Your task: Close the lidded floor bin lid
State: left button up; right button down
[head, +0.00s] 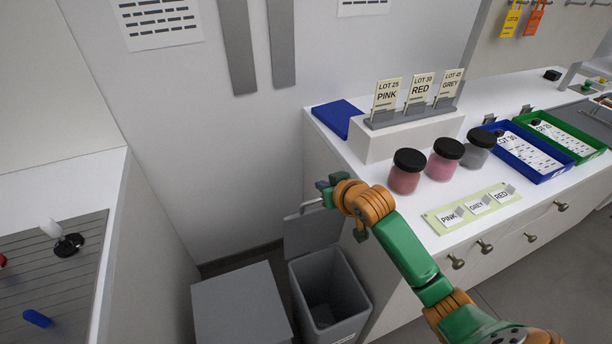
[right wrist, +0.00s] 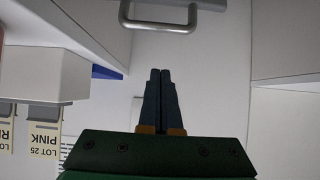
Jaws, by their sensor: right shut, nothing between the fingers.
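The grey floor bin (head: 328,292) stands on the floor against the end of the white counter. Its mouth is open and its dark inside shows. The grey lid (head: 310,234) is raised at the back of the bin, partly hidden by my right arm. My right gripper (head: 324,186) is above the lid, shut and empty. A metal bar handle (head: 311,204) shows close beside the gripper; the right wrist view shows a metal handle (right wrist: 160,27) beyond the shut fingertips (right wrist: 160,72), apart from them. My left gripper is not in view.
A grey flat-topped box (head: 240,305) stands left of the bin. The counter at right holds several jars (head: 408,171), a card stand (head: 412,116), a blue tray (head: 535,155) and a green tray (head: 570,136). Drawer knobs (head: 486,246) stick out from its front. A work surface (head: 45,285) is at left.

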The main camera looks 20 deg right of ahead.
aim_at(317, 199)
jog(key=w+f, duration=0.1)
jog(key=f, duration=0.1)
jog(key=w+f, duration=0.1)
jog(key=f, duration=0.1)
jog(key=w+f+p, duration=0.1)
jog(key=f, duration=0.1)
jog(key=shift+w, duration=0.3)
jog(key=shift+s+f, duration=0.1)
jog(key=shift+s, duration=0.25)
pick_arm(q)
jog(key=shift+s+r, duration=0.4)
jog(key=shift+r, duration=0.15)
pick_arm(e)
jog(key=shift+w+f, duration=0.15)
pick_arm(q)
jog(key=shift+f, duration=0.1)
